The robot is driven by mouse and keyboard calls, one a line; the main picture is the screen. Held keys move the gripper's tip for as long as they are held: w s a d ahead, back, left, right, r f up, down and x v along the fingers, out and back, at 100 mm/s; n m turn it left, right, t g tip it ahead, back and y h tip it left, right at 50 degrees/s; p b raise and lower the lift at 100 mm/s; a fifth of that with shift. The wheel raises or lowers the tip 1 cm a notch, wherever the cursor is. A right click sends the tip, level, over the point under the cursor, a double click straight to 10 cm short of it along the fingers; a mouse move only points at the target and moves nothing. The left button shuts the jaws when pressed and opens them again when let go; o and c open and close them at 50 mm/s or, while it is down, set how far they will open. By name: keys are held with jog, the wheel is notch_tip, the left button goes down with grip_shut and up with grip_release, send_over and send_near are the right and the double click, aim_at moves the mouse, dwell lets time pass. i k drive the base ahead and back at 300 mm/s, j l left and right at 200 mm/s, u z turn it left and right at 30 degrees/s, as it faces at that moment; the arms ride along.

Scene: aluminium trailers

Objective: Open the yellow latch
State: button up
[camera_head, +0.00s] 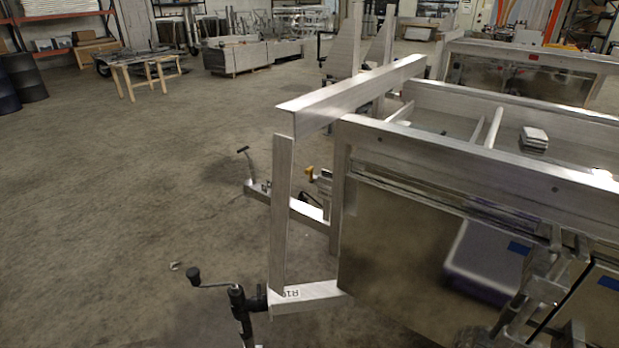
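A small yellow piece (309,172), which looks like the yellow latch, shows near the middle of the head view. It sits on or beside a dark and silver fitting close to the trailer's front frame, left of the shiny side panel. It is too small to tell whether it is open or shut. The nearest aluminium trailer (450,168) fills the right side, with a polished panel (395,245) facing me.
An upright post (281,215) and a long top beam (350,95) stand at the trailer's front. A black crank jack (238,300) sticks out at lower left. Small pale stacked items (534,138) lie on the trailer. The concrete floor (110,200) at left is mostly free.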

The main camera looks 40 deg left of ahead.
aim_at(310, 172)
jog(key=i+j, duration=0.15)
jog(key=j, duration=0.4)
jog(key=i+j, duration=0.15)
jog(key=j, duration=0.4)
jog(key=i+j, duration=0.15)
jog(key=j, duration=0.4)
jog(key=i+j, duration=0.15)
jog(key=j, duration=0.4)
jog(key=i+j, duration=0.15)
jog(key=j, duration=0.4)
jog(key=i+j, duration=0.1)
jog(key=j, duration=0.45)
jog(key=i+j, duration=0.15)
jog(key=j, duration=0.4)
jog(key=i+j, duration=0.15)
jog(key=j, duration=0.4)
